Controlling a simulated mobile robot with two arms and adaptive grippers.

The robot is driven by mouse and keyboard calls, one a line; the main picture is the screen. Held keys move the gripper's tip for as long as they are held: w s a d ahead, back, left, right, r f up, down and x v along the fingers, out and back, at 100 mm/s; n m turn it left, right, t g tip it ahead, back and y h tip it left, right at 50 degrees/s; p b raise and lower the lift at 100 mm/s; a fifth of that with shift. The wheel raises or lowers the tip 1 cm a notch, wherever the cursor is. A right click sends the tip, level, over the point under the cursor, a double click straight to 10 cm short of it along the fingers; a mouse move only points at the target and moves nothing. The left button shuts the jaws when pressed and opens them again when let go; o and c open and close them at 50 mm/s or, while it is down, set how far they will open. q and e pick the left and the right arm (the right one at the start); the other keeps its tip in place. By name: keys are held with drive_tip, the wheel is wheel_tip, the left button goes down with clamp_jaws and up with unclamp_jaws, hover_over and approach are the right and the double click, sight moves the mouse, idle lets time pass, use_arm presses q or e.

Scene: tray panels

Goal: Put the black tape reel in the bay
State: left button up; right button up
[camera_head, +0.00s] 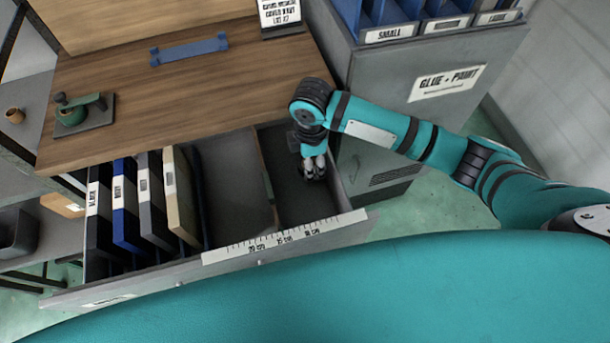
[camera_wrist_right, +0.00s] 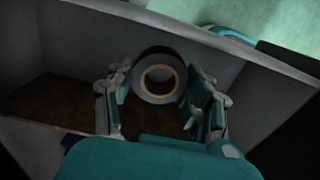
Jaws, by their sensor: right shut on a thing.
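The black tape reel (camera_wrist_right: 160,57), a dark ring with a tan core, sits between the two fingers of my right gripper (camera_wrist_right: 158,84) in the right wrist view. The fingers are shut on it from both sides. In the head view my right gripper (camera_head: 314,172) points down inside the right-hand bay (camera_head: 296,205) of the open drawer. The reel is mostly hidden by the gripper there, and I cannot tell whether it touches the bay floor. My left gripper is not in view.
The drawer's front rim carries a ruler strip (camera_head: 285,237). A divider (camera_head: 266,170) separates the bay from an empty middle compartment (camera_head: 235,180). Several upright panels or binders (camera_head: 180,195) fill the left part. The wooden worktop (camera_head: 190,100) lies behind, and a grey cabinet (camera_head: 440,85) stands at right.

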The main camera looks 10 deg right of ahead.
hover_over(309, 184)
wheel_tip(309, 184, down, 4)
drive_tip(key=shift+f, duration=0.8)
wheel_tip(309, 184, down, 3)
drive_tip(key=shift+r, duration=0.1)
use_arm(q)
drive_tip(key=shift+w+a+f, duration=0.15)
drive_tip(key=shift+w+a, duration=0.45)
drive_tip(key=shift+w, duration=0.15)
use_arm(e)
drive_tip(key=shift+f, duration=0.25)
drive_tip(key=o, duration=1.2)
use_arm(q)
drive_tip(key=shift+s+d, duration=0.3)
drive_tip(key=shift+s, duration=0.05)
